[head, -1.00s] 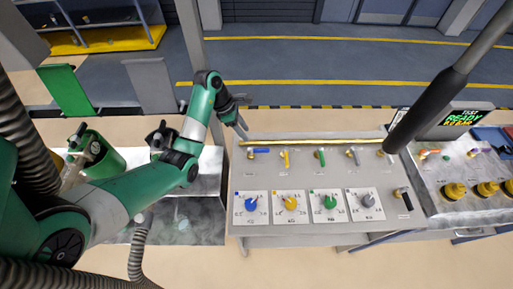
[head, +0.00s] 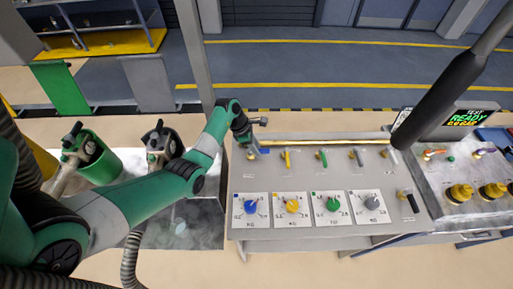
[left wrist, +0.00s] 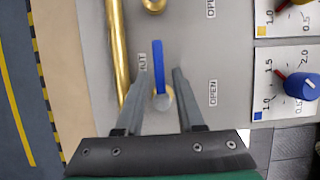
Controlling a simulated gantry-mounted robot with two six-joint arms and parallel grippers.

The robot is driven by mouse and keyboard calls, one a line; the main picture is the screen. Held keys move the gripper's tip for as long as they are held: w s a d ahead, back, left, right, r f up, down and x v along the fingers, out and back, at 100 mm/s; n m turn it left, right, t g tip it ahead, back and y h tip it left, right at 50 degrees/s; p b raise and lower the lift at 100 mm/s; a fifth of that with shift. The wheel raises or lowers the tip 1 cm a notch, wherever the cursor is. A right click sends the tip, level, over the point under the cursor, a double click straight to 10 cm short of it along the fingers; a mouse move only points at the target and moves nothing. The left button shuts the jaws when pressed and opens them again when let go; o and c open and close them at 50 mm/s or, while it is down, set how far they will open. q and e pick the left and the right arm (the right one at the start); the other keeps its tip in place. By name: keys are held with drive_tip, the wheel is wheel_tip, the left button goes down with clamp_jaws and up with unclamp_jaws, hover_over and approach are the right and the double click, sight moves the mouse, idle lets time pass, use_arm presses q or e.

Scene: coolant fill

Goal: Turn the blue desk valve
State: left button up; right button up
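The blue desk valve is a thin blue lever, pointing away from my gripper in the left wrist view (left wrist: 158,65) with its round pivot at the lower end. My left gripper (left wrist: 155,88) is open, with one finger on each side of the lever, and a gap shows on both sides. In the head view my left gripper (head: 252,146) is at the left end of the desk's valve row, where the blue valve (head: 265,151) is partly hidden. A label ending in "UT" is left of the lever and "OPEN" is right. My right gripper is not in view.
Yellow (head: 287,158), green (head: 322,157) and grey valves continue the row to the right. A brass pipe (head: 320,142) runs behind them. Blue (head: 251,207), yellow, green and grey dials are in front.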

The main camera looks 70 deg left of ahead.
use_arm(q)
clamp_jaws()
idle(1.2)
